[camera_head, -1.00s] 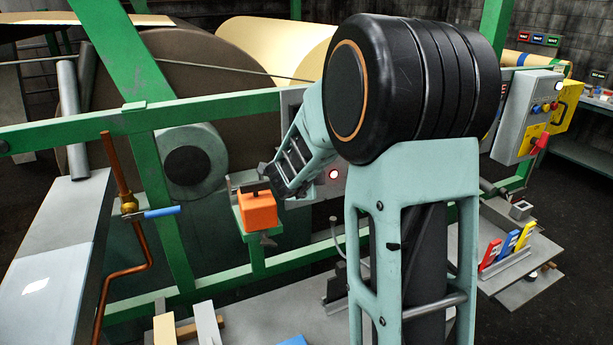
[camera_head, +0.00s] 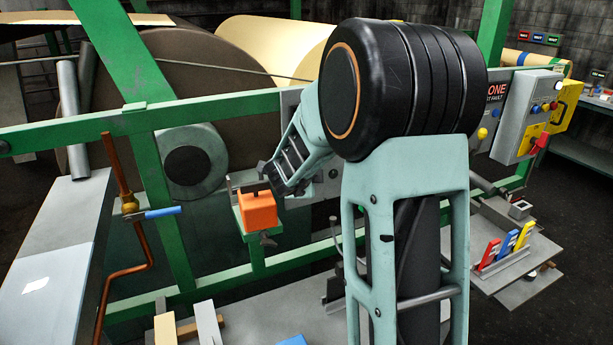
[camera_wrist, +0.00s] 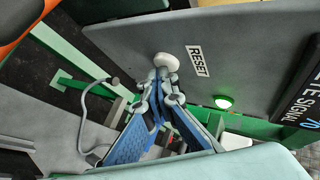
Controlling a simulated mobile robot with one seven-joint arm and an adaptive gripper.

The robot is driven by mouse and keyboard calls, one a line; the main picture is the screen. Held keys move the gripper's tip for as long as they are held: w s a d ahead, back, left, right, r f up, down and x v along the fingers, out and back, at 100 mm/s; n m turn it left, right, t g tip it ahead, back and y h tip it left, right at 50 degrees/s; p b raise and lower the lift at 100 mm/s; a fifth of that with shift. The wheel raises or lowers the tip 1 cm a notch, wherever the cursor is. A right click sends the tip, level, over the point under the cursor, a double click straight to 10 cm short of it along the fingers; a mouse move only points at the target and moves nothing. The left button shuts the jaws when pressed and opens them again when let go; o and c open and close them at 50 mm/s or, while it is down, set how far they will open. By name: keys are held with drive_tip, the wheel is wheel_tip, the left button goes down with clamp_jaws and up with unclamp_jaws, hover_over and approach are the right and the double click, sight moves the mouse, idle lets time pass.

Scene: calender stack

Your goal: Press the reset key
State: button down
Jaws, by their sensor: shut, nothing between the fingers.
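The reset key is a pale round knob (camera_wrist: 167,62) on a grey panel (camera_wrist: 130,32) in the wrist view, beside a white RESET label (camera_wrist: 198,61). My gripper (camera_wrist: 161,77) is shut and empty, its blue-padded fingers together and their tips right at the knob. I cannot tell whether they touch it. A green lamp (camera_wrist: 223,102) glows on the same panel. In the head view my arm hides the key, and a small lamp (camera_head: 333,173) on the panel shows no red light.
An orange block (camera_head: 258,211) sits on a green bracket left of the panel. A green rail (camera_head: 60,133) crosses in front of large rolls. A copper pipe with a blue handle (camera_head: 162,212) stands at left. A grey control box (camera_head: 521,118) hangs at right.

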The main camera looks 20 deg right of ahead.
idle(0.4)
drive_tip(key=shift+s+b, duration=0.3)
drive_tip(key=shift+s, duration=0.55)
drive_tip(key=shift+s, duration=0.1)
drive_tip(key=s+b, duration=0.1)
drive_tip(key=s, duration=0.3)
drive_tip(key=shift+s+d, duration=0.1)
drive_tip(key=shift+s, duration=0.3)
